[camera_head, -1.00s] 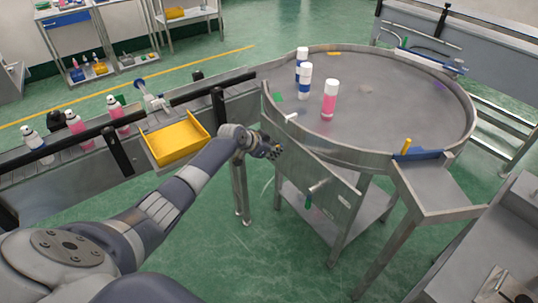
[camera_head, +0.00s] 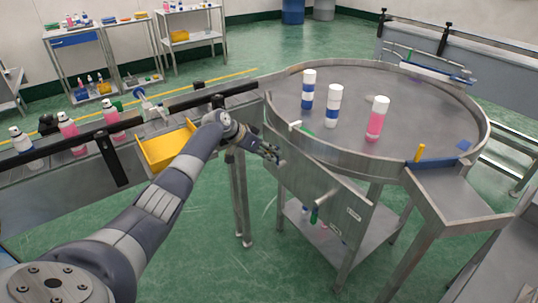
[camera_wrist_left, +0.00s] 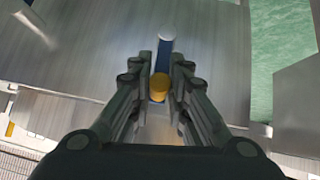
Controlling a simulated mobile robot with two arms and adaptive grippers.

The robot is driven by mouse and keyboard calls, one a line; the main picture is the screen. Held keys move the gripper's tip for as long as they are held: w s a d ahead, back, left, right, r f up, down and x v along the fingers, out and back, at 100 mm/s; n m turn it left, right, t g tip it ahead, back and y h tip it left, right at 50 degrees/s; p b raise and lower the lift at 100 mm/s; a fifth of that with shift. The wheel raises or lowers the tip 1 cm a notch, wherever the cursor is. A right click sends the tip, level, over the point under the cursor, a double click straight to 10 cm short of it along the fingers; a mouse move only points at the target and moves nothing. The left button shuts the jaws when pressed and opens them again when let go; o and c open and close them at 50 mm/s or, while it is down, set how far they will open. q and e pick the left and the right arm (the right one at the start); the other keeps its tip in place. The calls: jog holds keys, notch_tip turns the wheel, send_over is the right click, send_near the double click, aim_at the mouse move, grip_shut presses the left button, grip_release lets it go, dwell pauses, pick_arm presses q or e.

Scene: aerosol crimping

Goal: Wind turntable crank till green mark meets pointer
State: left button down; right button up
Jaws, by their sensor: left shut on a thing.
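The round metal turntable (camera_head: 400,128) carries two white-and-blue bottles (camera_head: 308,90) (camera_head: 333,106) and a pink bottle with a white cap (camera_head: 376,120). A green mark (camera_head: 308,132) lies at its near left edge, close beside a small white piece (camera_head: 295,125) at the rim, which looks like the pointer. My left gripper (camera_head: 272,153) is at the left of the front panel. In the left wrist view its fingers (camera_wrist_left: 160,92) are shut around the crank's yellow knob (camera_wrist_left: 159,84), at the end of a blue arm (camera_wrist_left: 164,57). My right gripper is out of view.
A yellow tray (camera_head: 165,150) and a conveyor with pink bottles (camera_head: 70,132) are at the left. A yellow peg (camera_head: 419,152) stands at the right chute.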

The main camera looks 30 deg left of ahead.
pick_arm(q)
jog(key=c, duration=1.6)
grip_release()
jog(key=shift+d, duration=0.4)
jog(key=shift+o, duration=0.2)
jog(key=shift+w+d, duration=0.1)
jog(key=shift+d, duration=0.05)
jog(key=shift+a, duration=0.2)
jog(key=shift+s+a+r, duration=0.35)
jog(key=v, duration=1)
jog(key=shift+s+r, duration=0.2)
jog(key=shift+r, duration=0.2)
jog(key=shift+d, duration=0.2)
